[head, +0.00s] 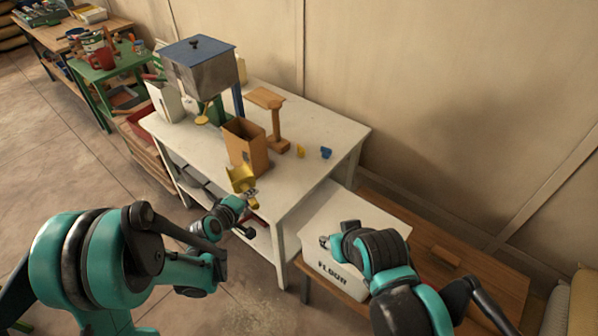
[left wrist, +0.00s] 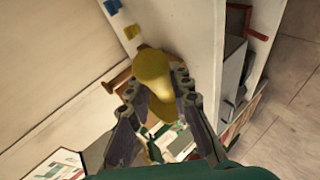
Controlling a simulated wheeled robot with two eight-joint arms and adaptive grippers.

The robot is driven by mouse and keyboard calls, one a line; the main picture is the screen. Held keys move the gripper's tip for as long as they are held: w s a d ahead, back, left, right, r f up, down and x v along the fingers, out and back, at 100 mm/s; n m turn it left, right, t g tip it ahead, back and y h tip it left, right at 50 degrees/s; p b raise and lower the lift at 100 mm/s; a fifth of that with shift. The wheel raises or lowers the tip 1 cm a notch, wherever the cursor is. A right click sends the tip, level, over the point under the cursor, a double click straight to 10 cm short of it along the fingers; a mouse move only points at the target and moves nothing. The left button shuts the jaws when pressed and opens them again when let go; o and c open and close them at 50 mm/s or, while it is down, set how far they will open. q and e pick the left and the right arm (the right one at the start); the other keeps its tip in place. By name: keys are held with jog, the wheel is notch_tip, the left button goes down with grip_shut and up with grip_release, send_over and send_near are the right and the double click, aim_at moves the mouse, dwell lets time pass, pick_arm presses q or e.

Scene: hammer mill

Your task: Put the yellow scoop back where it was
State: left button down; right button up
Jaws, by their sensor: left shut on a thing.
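The yellow scoop (head: 240,177) is in my left gripper (head: 250,196), near the front edge of the white table (head: 340,131). In the left wrist view the scoop (left wrist: 153,70) sits between the two fingers of my left gripper (left wrist: 156,88), which are shut on it. The scoop appears held up in front of the open wooden box (head: 257,158); I cannot tell whether it touches the box or table. My right gripper (head: 328,242) is beside the white flour bin (head: 340,268); its fingers are too small to judge.
A hammer mill with a blue-topped metal hopper (head: 205,70) stands on the table. A wooden stand (head: 273,118), a small yellow piece (head: 301,151) and a blue piece (head: 326,153) are right of the box. A wooden bench (head: 465,262) holds the bin. A green table (head: 112,70) stands further left.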

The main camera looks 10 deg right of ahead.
pick_arm(q)
jog(key=s+d+r+m+g+h+p, duration=0.1)
jog(key=s+d+m+g+h+p, duration=0.2)
jog(key=d, duration=0.7)
jog(key=shift+m, duration=0.5)
jog(key=w+b+x, duration=0.1)
jog(key=x, duration=0.3)
jog(key=a+b+x, duration=0.1)
jog(key=b+x, duration=0.1)
jog(key=x, duration=0.2)
jog(key=w+a+b+x, duration=0.1)
jog(key=b+x, duration=0.1)
jog(key=x, duration=0.3)
jog(key=shift+w+r, duration=0.15)
jog(key=shift+w, duration=0.15)
jog(key=shift+f+b, duration=0.85)
jog(key=shift+f, duration=1.1)
jog(key=shift+f, duration=0.1)
jog(key=c, duration=1.4)
grip_release()
jog(key=shift+o, duration=0.2)
